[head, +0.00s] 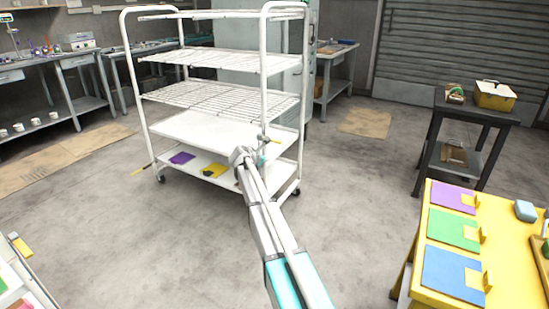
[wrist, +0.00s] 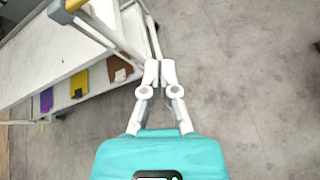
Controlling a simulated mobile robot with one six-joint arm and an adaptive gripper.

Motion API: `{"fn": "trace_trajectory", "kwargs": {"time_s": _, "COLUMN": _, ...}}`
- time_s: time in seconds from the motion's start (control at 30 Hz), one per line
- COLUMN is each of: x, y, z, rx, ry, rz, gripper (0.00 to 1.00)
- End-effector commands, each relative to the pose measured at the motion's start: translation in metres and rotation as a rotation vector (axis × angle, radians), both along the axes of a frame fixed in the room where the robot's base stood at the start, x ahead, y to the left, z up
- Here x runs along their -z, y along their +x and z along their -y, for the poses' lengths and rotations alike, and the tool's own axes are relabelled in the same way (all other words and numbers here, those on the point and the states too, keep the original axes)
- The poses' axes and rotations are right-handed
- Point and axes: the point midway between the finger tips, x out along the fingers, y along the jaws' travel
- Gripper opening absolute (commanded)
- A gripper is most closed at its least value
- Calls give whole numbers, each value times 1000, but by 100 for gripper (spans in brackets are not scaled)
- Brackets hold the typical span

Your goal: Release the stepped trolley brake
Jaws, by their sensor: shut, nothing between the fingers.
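A white trolley (head: 215,128) with stepped shelves stands on casters ahead of me. A grey and yellow handle at the trolley also shows at the top left of the wrist view (wrist: 74,5). I cannot tell which of these is the brake. My gripper (wrist: 160,68) is shut and empty, over bare floor beside the trolley's edge in the wrist view. In the head view the arm partly hides it.
Purple (head: 182,158) and yellow (head: 213,171) pieces lie on the trolley's bottom shelf. A yellow table (head: 500,215) with coloured plates stands at the right, a dark side table (head: 478,112) behind it. Workbenches line the left wall. The floor between is clear.

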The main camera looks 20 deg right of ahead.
Motion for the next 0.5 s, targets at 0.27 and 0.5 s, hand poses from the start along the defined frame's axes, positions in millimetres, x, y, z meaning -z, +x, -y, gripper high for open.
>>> {"fn": "trace_trajectory", "kwargs": {"time_s": 0.27, "x": 29, "y": 57, "z": 19, "rx": -144, "ry": -240, "rz": -124, "gripper": 0}}
{"fn": "trace_trajectory", "kwargs": {"time_s": 0.5, "x": 30, "y": 72, "z": 23, "rx": -188, "ry": -318, "rz": -168, "gripper": 0}}
